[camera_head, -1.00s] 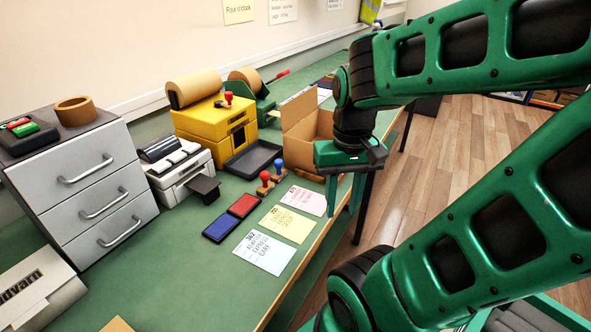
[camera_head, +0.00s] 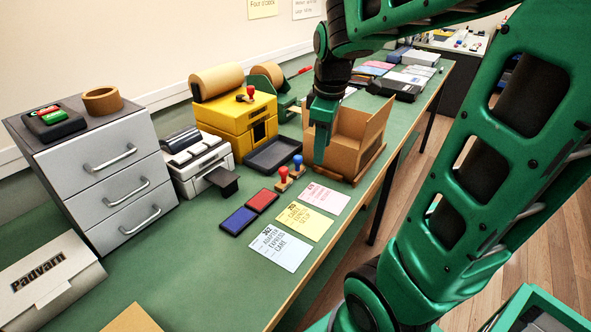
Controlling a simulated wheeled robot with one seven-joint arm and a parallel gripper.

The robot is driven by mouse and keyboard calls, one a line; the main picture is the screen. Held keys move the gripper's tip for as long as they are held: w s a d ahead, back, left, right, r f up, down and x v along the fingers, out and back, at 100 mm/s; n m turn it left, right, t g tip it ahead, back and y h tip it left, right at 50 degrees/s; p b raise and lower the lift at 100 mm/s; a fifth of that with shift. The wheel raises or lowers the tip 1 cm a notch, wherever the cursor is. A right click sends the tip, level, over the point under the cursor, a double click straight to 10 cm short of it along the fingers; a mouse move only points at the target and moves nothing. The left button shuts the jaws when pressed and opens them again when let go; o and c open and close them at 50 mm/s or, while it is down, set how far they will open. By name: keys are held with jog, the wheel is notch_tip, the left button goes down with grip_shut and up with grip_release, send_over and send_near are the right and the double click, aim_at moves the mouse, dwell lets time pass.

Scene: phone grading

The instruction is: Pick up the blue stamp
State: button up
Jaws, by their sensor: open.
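The blue stamp (camera_head: 298,163) stands upright with its blue knob on top, just right of a red stamp (camera_head: 284,175), on a small wooden holder on the green table. My gripper (camera_head: 320,150) is close to the right of the blue stamp and higher, pointing down in front of the open cardboard box. It holds nothing that I can see. The fingers overlap in this view, so the gap between them is hidden.
Blue and red ink pads (camera_head: 240,220) and three paper cards (camera_head: 303,220) lie in front of the stamps. A black tray (camera_head: 272,158) lies behind them. The cardboard box (camera_head: 352,158) stands to the right. A yellow machine (camera_head: 232,118) and a grey drawer unit (camera_head: 110,165) stand left.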

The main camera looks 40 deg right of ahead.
aim_at(298, 157)
jog(key=w+n, duration=0.6)
jog(key=w, duration=0.2)
jog(key=shift+t, duration=0.4)
jog(key=x, duration=0.9)
jog(key=shift+w+a+f, duration=0.15)
jog(key=shift+f, duration=0.2)
grip_shut()
